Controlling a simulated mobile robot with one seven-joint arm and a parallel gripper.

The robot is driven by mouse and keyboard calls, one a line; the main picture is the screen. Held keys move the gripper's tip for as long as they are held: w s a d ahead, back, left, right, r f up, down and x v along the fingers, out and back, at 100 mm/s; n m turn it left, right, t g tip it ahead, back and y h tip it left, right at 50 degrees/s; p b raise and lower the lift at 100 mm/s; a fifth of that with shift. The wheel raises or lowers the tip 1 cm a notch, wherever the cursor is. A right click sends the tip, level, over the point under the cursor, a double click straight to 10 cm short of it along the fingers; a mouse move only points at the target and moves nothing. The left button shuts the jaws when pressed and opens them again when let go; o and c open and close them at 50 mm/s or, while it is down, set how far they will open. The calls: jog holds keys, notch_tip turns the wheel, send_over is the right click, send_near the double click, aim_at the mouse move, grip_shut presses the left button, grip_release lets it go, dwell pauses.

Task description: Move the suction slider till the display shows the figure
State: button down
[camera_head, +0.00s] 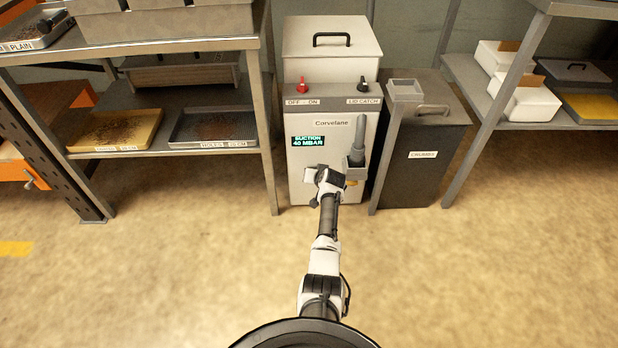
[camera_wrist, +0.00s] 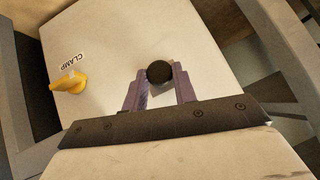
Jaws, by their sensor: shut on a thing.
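The Corvelane machine (camera_head: 309,180) is a pale upright cabinet. Its small display (camera_head: 310,141) reads "SUCTION 40 MBAR" in green. My gripper (camera_wrist: 160,88) reaches the lower front of the machine, and its two purple-grey fingers are shut on a dark round knob (camera_wrist: 159,72), seen close up in the wrist view. It seems to be the suction slider's knob; no label or scale for it is readable. In the head view my own wrist hides the knob. A yellow handle (camera_wrist: 68,84) marked CLAMP sits left of the knob in the wrist view.
A dark bin (camera_head: 425,170) is at the right. Shelves with trays (camera_head: 215,127) stand at the left, and another rack is at the right. The floor in front is clear.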

jog(key=c, duration=1.1)
grip_release()
jog(key=p+v, duration=1.4)
jog(key=p, duration=0.1)
jog(key=shift+a, duration=0.1)
